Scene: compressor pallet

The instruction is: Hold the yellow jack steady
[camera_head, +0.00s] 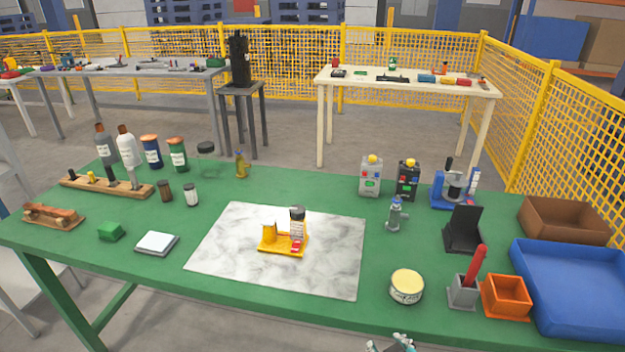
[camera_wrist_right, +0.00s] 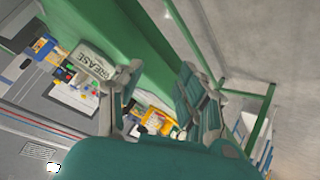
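The yellow jack (camera_head: 284,243) appears to be the low yellow piece on the white marbled mat (camera_head: 225,245) at mid-table in the head view. A yellow cup-like part stands at its left, and a dark-topped, labelled bottle (camera_head: 298,222) is at or just behind its right side. Only a small tip of my right gripper (camera_head: 392,346) shows at the bottom edge, well in front of the mat. In the right wrist view my right gripper (camera_wrist_right: 163,105) is open, its fingers apart. A yellow object (camera_wrist_right: 160,121) shows beyond the fingers, not held. My left gripper is out of view.
A round tin (camera_head: 407,287) stands right of the mat. A grey holder (camera_head: 464,292) with a red handle and an orange bin (camera_head: 506,296) are farther right, beside a blue tray (camera_head: 562,310). A white pad (camera_head: 157,243) lies left. The table's front strip is clear.

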